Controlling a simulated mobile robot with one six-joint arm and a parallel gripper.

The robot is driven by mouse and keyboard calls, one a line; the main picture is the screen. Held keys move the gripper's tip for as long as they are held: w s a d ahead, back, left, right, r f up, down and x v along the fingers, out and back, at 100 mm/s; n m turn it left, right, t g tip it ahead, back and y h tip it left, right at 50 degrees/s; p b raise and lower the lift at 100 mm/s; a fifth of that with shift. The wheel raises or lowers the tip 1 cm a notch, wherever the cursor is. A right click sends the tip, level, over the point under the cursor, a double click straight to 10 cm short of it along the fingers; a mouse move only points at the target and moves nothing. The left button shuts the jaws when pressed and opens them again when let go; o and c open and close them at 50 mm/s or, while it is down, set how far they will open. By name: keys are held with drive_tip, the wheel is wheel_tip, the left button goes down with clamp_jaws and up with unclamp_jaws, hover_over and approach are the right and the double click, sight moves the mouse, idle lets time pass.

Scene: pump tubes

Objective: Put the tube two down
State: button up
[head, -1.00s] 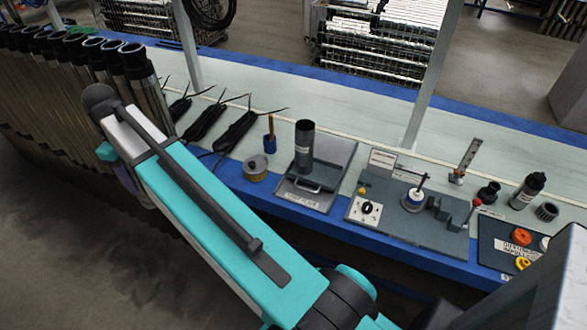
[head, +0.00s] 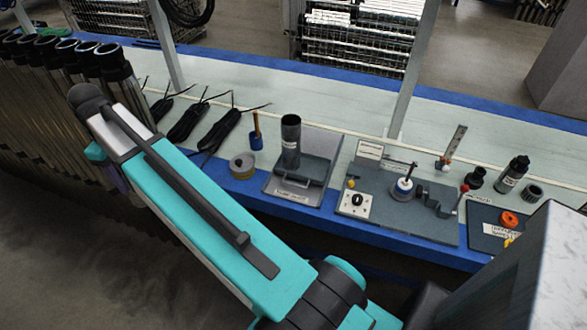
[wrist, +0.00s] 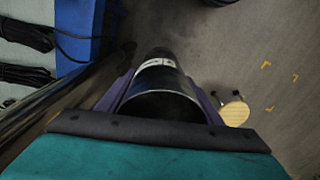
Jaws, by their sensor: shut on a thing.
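In the wrist view a dark tube (wrist: 158,105) with a white label band stands between the purple fingers of my gripper (wrist: 160,85). My gripper is shut on it, and the tube's far end extends away over the grey floor. I cannot read a number on the label. In the head view my arm reaches to the left, and my gripper (head: 116,182) is mostly hidden behind my arm. The held tube cannot be made out there. A row of long tubes with black ends (head: 85,65) stands at the left, close to my gripper.
The blue-edged bench (head: 255,195) runs along the right. It carries black cable bundles (head: 218,132), a tray with a short upright dark cylinder (head: 291,138), and a grey fixture (head: 430,217). In the wrist view a round wooden-topped object (wrist: 235,111) stands on the open floor.

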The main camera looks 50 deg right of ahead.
drive_tip(key=s+d+f+m+b, duration=0.1)
drive_tip(key=s+d+f, duration=0.25)
drive_tip(key=d, duration=0.45)
drive_tip(key=s+d+f+m+b, duration=0.2)
drive_tip(key=s+d, duration=0.2)
drive_tip(key=d, duration=0.5)
drive_tip(key=s+d+f+m+b, duration=0.1)
drive_tip(key=s+d+f, duration=0.2)
drive_tip(key=d, duration=0.5)
drive_tip(key=s+d+f+m+b, duration=0.1)
drive_tip(key=s+d+f+m, duration=0.1)
drive_tip(key=s+d, duration=0.5)
drive_tip(key=s+d+f+m+b, duration=0.2)
drive_tip(key=s+d+f, duration=0.2)
drive_tip(key=s+d, duration=0.4)
drive_tip(key=s, duration=0.3)
drive_tip(key=shift+d+f, duration=0.3)
drive_tip(key=shift+f, duration=0.05)
drive_tip(key=w+d+f+p, duration=0.1)
drive_tip(key=w+d+p, duration=0.1)
drive_tip(key=d, duration=1.2)
drive_tip(key=shift+w+d+f+p, duration=0.2)
drive_tip(key=shift+w+d+p, duration=0.1)
drive_tip(key=shift+w+d, duration=0.15)
drive_tip(key=shift+w+d+f+p, duration=0.1)
drive_tip(key=shift+d+f+p, duration=0.15)
drive_tip(key=shift+f, duration=0.65)
drive_tip(key=shift+w+d+f+p, duration=0.15)
drive_tip(key=shift+f+p, duration=0.2)
drive_tip(key=shift+f, duration=0.55)
